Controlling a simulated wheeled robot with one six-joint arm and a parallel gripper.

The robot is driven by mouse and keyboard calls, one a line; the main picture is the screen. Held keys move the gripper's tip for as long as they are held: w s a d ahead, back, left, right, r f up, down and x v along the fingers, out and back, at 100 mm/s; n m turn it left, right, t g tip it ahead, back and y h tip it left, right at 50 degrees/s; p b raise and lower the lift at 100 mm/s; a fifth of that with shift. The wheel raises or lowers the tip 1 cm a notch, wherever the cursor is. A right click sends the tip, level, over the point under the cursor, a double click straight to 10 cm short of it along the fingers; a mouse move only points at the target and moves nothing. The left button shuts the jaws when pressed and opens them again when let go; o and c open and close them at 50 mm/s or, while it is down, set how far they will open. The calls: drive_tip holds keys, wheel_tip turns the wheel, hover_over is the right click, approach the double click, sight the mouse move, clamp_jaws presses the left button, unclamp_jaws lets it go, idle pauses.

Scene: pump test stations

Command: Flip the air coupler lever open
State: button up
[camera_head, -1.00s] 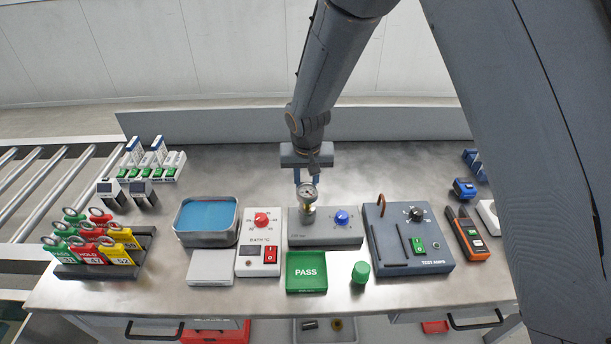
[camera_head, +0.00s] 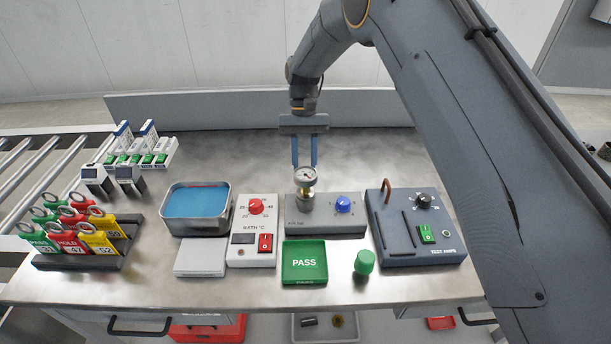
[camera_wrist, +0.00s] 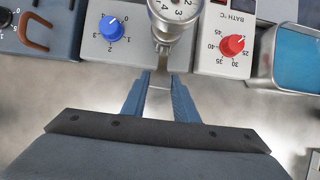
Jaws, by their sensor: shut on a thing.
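The air station is a grey box (camera_head: 325,222) with a blue knob (camera_head: 343,204). A round gauge (camera_head: 305,177) stands on its coupler (camera_head: 304,199), and this also shows in the wrist view as a grey metal body (camera_wrist: 172,34). A thin lever (camera_wrist: 160,80) reaches from the coupler toward me, between my blue fingers. My gripper (camera_wrist: 161,84) is shut on this lever, just behind the coupler. In the head view my gripper (camera_head: 304,162) is behind the gauge, and the gauge hides the lever there.
A bath controller (camera_head: 256,228) and a blue-filled tray (camera_head: 197,208) stand left of the station. A test box (camera_head: 416,230) stands to its right. A green PASS tray (camera_head: 304,262) and green cap (camera_head: 364,262) are in front. The bench behind is clear.

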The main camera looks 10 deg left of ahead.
drive_tip(key=f+g+b, duration=0.1)
drive_tip(key=b, duration=0.1)
drive_tip(key=f+g+b, duration=0.1)
drive_tip(key=g+b, duration=0.1)
drive_tip(key=b, duration=0.1)
drive_tip(key=shift+w+a+f+h, duration=0.1)
drive_tip(key=shift+w+f+h, duration=0.05)
drive_tip(key=shift+w+h, duration=0.2)
drive_tip(key=shift+s+f+g+h+b, duration=0.1)
drive_tip(key=shift+f+g+h+b, duration=0.15)
drive_tip(key=shift+g, duration=0.3)
drive_tip(key=shift+s+f+g+h+b, duration=0.15)
drive_tip(key=shift+g+b, duration=0.2)
drive_tip(key=shift+g, duration=0.2)
drive_tip(key=o, duration=1.1)
drive_tip(key=shift+c, duration=0.2)
drive_tip(key=shift+r, duration=0.1)
